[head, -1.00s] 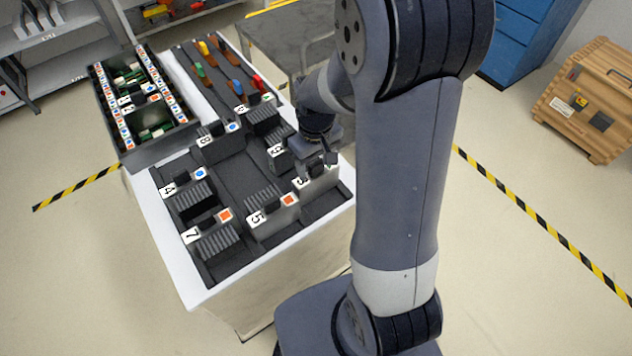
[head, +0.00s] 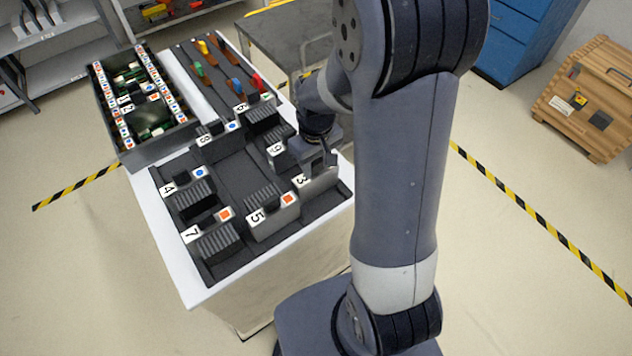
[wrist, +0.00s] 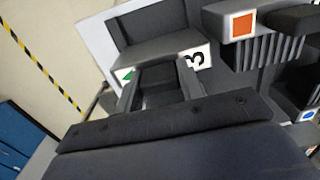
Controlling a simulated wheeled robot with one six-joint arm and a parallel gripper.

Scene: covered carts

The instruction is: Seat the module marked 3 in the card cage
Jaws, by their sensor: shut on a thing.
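The module marked 3 (head: 318,182) stands in the dark tray at its right side in the head view. In the wrist view its top, with the 3 label and a green mark (wrist: 195,58), lies right at my fingers. My gripper (head: 318,160) is shut on the module's handle; the fingers also show in the wrist view (wrist: 158,88). The card cage (head: 150,112) is the open dark box at the cart's far left. It has coloured labels along its rims and green boards inside, one marked 1 and 2.
Other modules marked 4 (head: 190,185), 7 (head: 215,240), 5 (head: 270,212), 9 (head: 277,152), 8 and 6 stand around in the same tray. Coloured-handled tools (head: 236,86) lie behind. A wooden crate (head: 590,100) stands far right.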

